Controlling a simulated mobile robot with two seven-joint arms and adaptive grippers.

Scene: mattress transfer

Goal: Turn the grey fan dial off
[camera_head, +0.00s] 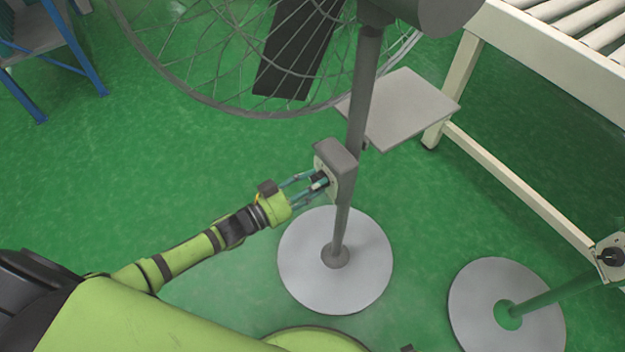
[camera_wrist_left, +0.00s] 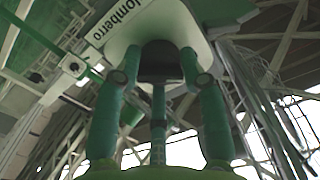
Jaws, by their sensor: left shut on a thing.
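The grey fan stands in the middle of the head view, with its grey pole (camera_head: 363,90), round base (camera_head: 300,268) and wire cage (camera_head: 215,103). A control box (camera_head: 337,153) with a pale front plate is fixed on the pole. My left gripper (camera_head: 313,183) reaches it from the left. Its fingers are shut on the dark fan dial (camera_head: 320,180), whose angle I cannot read. In the left wrist view the fingers of my left gripper (camera_wrist_left: 158,72) close around the dark dial (camera_wrist_left: 159,60), below the pale plate with lettering (camera_wrist_left: 150,20). My right gripper is out of view.
A second stand with a green pole (camera_head: 545,292), round base (camera_head: 475,290) and black-knobbed box (camera_head: 611,257) is at the lower right. A cream roller conveyor frame (camera_head: 520,185) runs along the right. A blue-legged stand (camera_head: 80,50) is at the upper left. Green floor lies clear at left.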

